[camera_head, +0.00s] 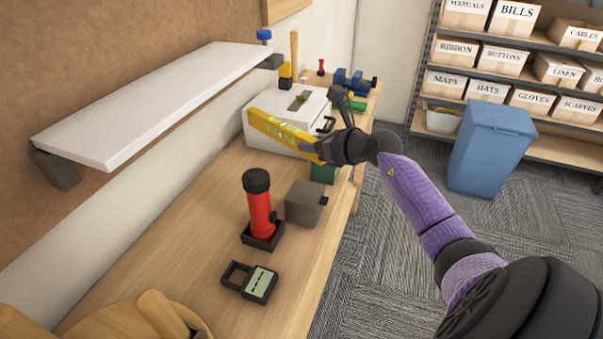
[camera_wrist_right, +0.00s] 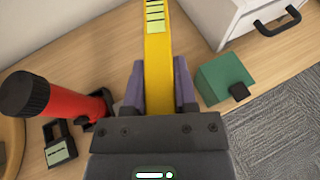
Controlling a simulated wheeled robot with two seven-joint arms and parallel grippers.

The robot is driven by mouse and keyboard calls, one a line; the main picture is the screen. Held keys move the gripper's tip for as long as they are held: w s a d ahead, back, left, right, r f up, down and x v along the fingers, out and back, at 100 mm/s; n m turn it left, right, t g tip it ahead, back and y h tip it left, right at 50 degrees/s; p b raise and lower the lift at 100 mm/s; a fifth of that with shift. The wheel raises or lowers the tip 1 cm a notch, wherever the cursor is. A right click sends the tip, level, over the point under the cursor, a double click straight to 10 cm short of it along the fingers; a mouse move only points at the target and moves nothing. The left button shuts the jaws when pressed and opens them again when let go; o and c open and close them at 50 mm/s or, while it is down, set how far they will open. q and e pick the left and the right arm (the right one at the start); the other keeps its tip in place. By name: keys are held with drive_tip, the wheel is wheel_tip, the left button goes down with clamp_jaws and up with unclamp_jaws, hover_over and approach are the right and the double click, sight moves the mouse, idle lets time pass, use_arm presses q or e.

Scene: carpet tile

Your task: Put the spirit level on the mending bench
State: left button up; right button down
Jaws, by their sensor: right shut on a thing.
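The yellow spirit level (camera_head: 277,130) is held in the air above the wooden bench (camera_head: 190,230), in front of a white drawer box. My right gripper (camera_head: 325,151) is shut on one end of it. In the right wrist view the spirit level (camera_wrist_right: 157,62) runs away from between the two fingers of my right gripper (camera_wrist_right: 158,88). Whether the level touches the white box behind it, I cannot tell. My left gripper is not in view.
A red torch (camera_head: 259,212) stands in a dark holder, beside a grey box (camera_head: 305,203). A dark-framed device (camera_head: 250,282) lies nearer. The white drawer box (camera_head: 265,108) stands further back. A white shelf (camera_head: 150,95) overhangs the left side. A blue bin (camera_head: 492,148) stands on the carpet.

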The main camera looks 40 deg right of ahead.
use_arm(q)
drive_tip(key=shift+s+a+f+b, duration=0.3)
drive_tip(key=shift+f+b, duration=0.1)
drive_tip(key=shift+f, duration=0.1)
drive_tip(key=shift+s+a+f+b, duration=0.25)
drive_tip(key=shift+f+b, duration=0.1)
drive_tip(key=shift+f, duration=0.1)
use_arm(e)
wheel_tip(320, 180, down, 5)
drive_tip(key=shift+r, duration=0.2)
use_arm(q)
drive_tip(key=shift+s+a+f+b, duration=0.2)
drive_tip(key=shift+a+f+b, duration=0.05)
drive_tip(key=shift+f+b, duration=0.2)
use_arm(e)
drive_tip(key=shift+f, duration=0.65)
drive_tip(key=shift+c, duration=2)
unclamp_jaws()
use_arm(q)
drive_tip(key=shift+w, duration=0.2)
